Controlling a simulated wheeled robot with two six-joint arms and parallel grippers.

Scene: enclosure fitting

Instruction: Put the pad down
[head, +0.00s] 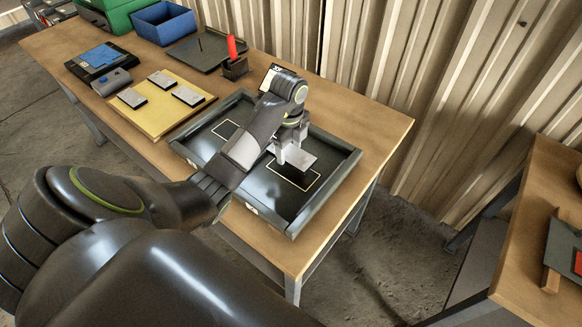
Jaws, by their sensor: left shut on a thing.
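My left gripper (290,157) is shut on a flat light-grey pad (305,158). It holds the pad over the right part of a dark open enclosure (341,180) on the workbench. A thin pale rectangle outline (309,185) is drawn on the enclosure floor just below and in front of the pad, which hides part of it. A second outline (217,124) lies farther left and is partly covered by my arm. I cannot tell whether the pad touches the floor. My right gripper is out of view.
A yellow board (166,116) with three grey pads (187,95) lies left of the enclosure. Behind are a dark tray (190,56), a small holder with a red-handled thing (233,55), and blue (165,31) and green bins. A corrugated wall stands behind the bench.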

